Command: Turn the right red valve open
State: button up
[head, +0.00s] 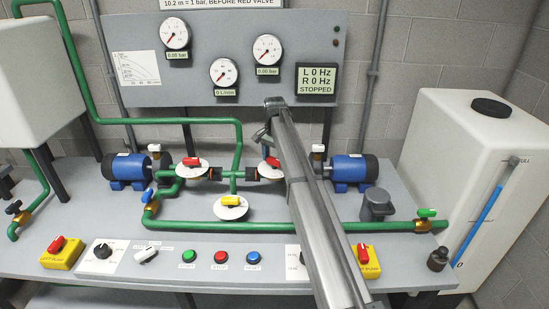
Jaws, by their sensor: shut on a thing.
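The right red valve (271,162) sits on the green pipework in front of the panel, its red handle over a white round plate, partly hidden by my arm. My gripper (266,150) reaches down to it from above and is shut on its handle; the fingertips are small and partly covered by my arm. The handle's exact angle is hard to tell. The left red valve (191,161) sits on its own white plate to the left, its handle lying roughly sideways.
A yellow valve (231,200) sits lower between the red ones. Blue pumps stand left (126,170) and right (352,170). The display (317,79) reads L 0 Hz, R 0 Hz, STOPPED. Gauges hang above. A white tank (440,150) stands right. Buttons and switches line the front.

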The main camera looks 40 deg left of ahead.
aim_at(275, 159)
jog(key=n, duration=0.6)
jog(key=shift+n, duration=0.4)
dwell(0.4)
jog(key=o, duration=1)
jog(key=shift+o, duration=0.2)
notch_tip(275, 159, up, 14)
jog(key=shift+f, duration=0.1)
